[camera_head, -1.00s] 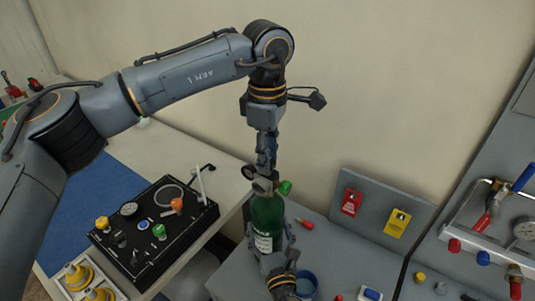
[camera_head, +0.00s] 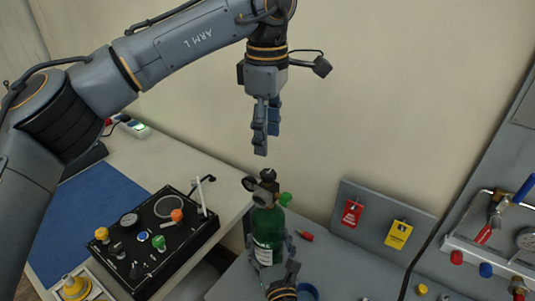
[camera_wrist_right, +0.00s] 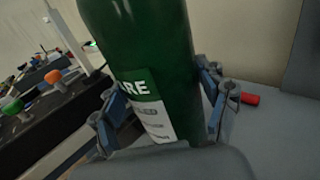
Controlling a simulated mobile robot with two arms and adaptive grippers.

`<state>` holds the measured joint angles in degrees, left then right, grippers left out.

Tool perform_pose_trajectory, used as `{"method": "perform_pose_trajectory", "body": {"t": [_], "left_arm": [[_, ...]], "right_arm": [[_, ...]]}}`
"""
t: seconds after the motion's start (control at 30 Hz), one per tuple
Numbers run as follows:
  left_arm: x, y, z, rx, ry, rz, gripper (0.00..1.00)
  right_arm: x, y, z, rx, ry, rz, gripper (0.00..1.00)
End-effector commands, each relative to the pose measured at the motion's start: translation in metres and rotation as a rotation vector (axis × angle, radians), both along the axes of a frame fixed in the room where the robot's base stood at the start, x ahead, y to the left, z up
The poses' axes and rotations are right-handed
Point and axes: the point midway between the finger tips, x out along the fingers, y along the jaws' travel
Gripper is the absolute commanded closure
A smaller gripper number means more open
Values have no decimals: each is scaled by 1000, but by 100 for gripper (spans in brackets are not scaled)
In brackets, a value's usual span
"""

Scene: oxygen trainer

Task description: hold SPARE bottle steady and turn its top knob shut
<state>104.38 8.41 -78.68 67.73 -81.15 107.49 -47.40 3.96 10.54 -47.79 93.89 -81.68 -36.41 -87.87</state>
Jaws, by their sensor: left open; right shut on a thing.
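The SPARE bottle (camera_head: 268,232) is a green cylinder with a white label, upright on the grey bench. A regulator with a gauge (camera_head: 252,183) and a green outlet knob sits on its neck, and the dark top knob (camera_head: 267,174) is uppermost. My left gripper (camera_head: 261,147) is open and empty, pointing down above the top knob and clear of it. My right gripper (camera_head: 272,262) is shut on the bottle's lower body. In the right wrist view its fingers (camera_wrist_right: 165,125) lie on both sides of the green bottle (camera_wrist_right: 145,50), whose label shows "RE".
A black control panel (camera_head: 150,245) with coloured knobs stands on the left table. Red (camera_head: 352,213) and yellow (camera_head: 398,234) tags hang on a grey board behind the bottle. A small red item (camera_head: 306,235) lies beside it. A valve panel (camera_head: 500,235) stands at the right.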

Motion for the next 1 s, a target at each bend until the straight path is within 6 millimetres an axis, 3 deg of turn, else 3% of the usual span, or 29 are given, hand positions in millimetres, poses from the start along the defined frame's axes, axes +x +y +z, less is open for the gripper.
{"method": "perform_pose_trajectory", "body": {"t": [0.1,0.23,0.67,0.7,0.8,1.0], "left_arm": [[0,0,21,-1,-2,2,46],[0,0,33,-1,0,0,46],[0,0,38,0,1,0,46],[0,0,38,0,1,0,46],[0,0,37,0,1,0,46],[0,0,37,0,1,0,46]], "right_arm": [[0,-1,0,-2,-1,-2,89],[0,-1,0,-2,-1,-2,89],[0,-1,0,-2,-1,-2,89],[0,-1,0,-2,-1,-2,22],[0,-1,0,-2,-1,-1,1],[0,0,0,-1,0,-1,0]]}}
